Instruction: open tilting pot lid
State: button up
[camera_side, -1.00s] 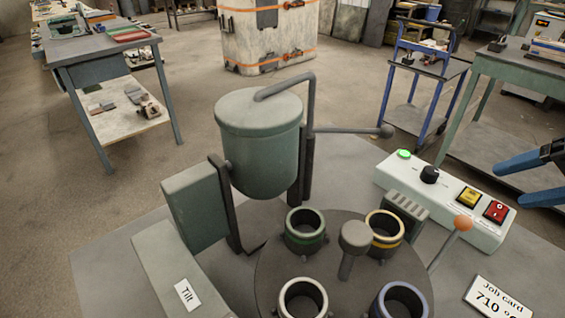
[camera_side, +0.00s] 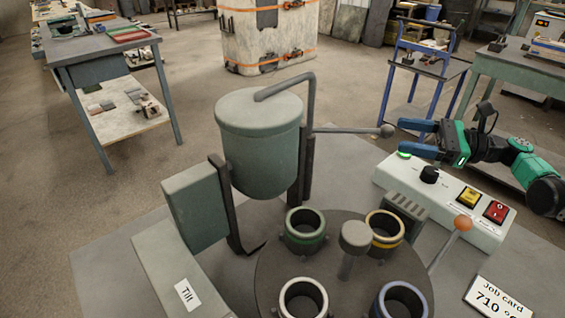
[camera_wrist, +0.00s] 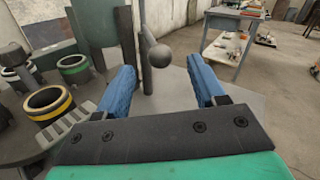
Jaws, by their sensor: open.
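The green tilting pot (camera_side: 258,150) stands upright at the centre of the side view, with its lid (camera_side: 258,108) down on top. A bent grey bar (camera_side: 309,100) rises from the stand to the lid. A grey lever with a ball knob (camera_side: 387,131) sticks out to the right from the pot's stand. My gripper (camera_side: 412,138) is open, just right of the knob, with blue fingers pointing at it. In the wrist view the knob (camera_wrist: 159,56) lies ahead, between and beyond the fingers (camera_wrist: 165,90). I see no contact with it.
A control box (camera_side: 445,200) with a green light, a black dial and yellow and red buttons lies below my gripper. A round turntable (camera_side: 345,290) holds several ringed cups in front of the pot. An orange-knobbed lever (camera_side: 463,223) stands beside it.

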aim_at(388, 129)
jog(key=shift+w+a, duration=0.2)
jog(key=shift+a, duration=0.85)
jog(key=shift+w+a, duration=0.2)
jog(key=shift+a, duration=0.85)
grip_shut()
